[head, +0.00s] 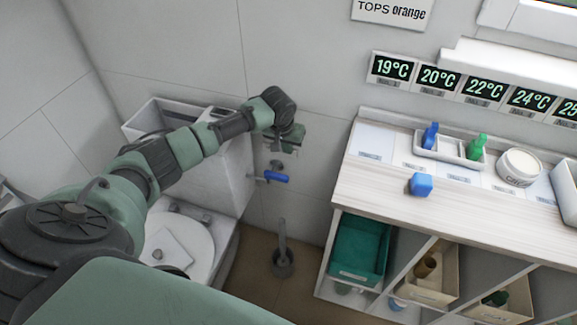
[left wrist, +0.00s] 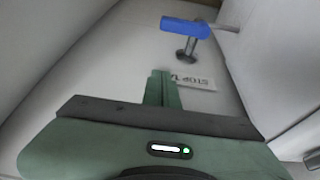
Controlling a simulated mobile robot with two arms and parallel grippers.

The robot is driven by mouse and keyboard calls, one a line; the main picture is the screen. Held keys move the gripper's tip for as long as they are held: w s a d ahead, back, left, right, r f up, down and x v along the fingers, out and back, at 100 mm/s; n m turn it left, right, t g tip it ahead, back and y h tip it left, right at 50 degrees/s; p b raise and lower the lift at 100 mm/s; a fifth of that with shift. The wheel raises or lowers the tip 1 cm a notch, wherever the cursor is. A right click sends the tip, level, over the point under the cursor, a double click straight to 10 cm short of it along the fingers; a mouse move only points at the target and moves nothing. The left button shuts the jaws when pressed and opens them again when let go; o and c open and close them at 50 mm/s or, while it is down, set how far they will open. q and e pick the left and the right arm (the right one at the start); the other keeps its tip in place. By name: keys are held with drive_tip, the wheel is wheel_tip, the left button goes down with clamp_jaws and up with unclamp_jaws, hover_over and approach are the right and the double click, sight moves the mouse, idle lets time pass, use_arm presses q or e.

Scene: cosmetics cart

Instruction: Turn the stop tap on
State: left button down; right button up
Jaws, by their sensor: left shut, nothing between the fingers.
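The stop tap has a blue lever handle (head: 276,177) on a metal stem at the wall, between the toilet and the counter. In the head view the handle lies roughly level, pointing right. In the left wrist view the blue handle (left wrist: 184,27) is near the top, with a label (left wrist: 193,80) below its stem that reads upside down. My left gripper (head: 291,146) is above the tap in the head view, apart from it. Its fingers (left wrist: 161,88) are shut and empty. My right gripper is not in view.
A toilet with a white cistern (head: 232,165) stands left of the tap. A toilet brush (head: 283,258) stands on the floor below. On the right is a counter (head: 380,185) with blue and green bottles, a white jar (head: 519,167) and shelf bins beneath.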

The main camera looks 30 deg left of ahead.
sight(276, 177)
use_arm(q)
drive_tip(key=b+x, duration=0.2)
drive_tip(key=x, duration=0.8)
drive_tip(key=shift+s+f, duration=0.1)
drive_tip(key=shift+s, duration=0.05)
drive_tip(key=s+p, duration=0.1)
drive_tip(key=s+d+p, duration=0.1)
drive_tip(key=s, duration=0.1)
drive_tip(key=shift+s, duration=0.3)
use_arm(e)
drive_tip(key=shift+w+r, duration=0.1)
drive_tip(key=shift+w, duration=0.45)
